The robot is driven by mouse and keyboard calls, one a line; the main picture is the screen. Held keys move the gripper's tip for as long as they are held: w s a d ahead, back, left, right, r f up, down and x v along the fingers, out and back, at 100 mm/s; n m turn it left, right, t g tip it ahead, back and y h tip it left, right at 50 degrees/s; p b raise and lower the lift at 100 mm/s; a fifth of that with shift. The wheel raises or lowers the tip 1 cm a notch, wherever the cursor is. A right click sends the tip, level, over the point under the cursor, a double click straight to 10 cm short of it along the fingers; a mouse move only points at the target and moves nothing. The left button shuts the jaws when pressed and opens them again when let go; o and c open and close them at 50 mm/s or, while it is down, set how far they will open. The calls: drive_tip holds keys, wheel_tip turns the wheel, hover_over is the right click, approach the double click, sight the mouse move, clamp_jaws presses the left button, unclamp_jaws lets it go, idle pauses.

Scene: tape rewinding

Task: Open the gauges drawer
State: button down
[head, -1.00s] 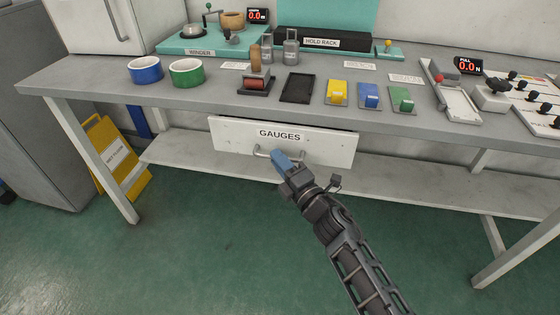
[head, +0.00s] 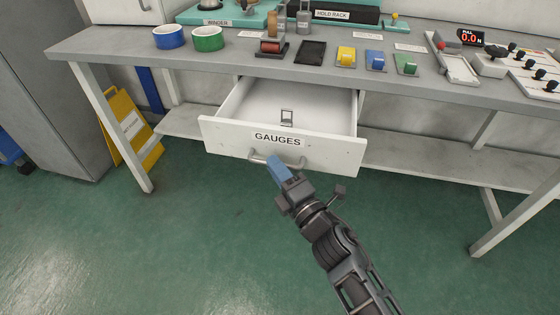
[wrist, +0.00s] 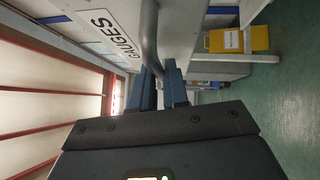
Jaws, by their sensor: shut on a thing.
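The white gauges drawer (head: 228,137) under the bench is pulled well out, and its inside shows in the head view. A small grey-framed item (head: 287,117) lies on the drawer floor. A grey bar handle (head: 291,165) is on the drawer front below the GAUGES label. My gripper (head: 272,160) has blue fingers shut on the handle. In the wrist view the handle (wrist: 150,40) runs between my gripper's fingers (wrist: 159,72), and the drawer front (wrist: 115,25) is beside them.
A lower shelf (head: 415,160) runs beneath. A yellow floor sign (head: 130,128) leans at the left. The green floor in front is clear.

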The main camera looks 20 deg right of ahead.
drive_tip(key=shift+s, duration=0.1)
idle(0.3)
drive_tip(key=c, duration=1.2)
unclamp_jaws()
drive_tip(key=shift+o, duration=0.2)
drive_tip(key=v, duration=0.7)
drive_tip(key=shift+s, duration=0.4)
drive_tip(key=shift+s, duration=0.1)
drive_tip(key=s+d+r+m+g+h+p, duration=0.1)
drive_tip(key=s+r+m+p, duration=0.15)
drive_tip(key=s+m, duration=0.55)
drive_tip(key=s+r+m+g+h+p, duration=0.1)
drive_tip(key=s+r+m+p, duration=0.2)
drive_tip(key=s, duration=1)
drive_tip(key=s+d+r+m+g+h+p, duration=0.1)
drive_tip(key=s+d+r+m+g, duration=0.1)
drive_tip(key=s+r+m, duration=0.8)
drive_tip(key=s, duration=0.3)
drive_tip(key=shift+r+g+p, duration=0.2)
drive_tip(key=shift+g+p, duration=0.1)
drive_tip(key=shift+p, duration=0.1)
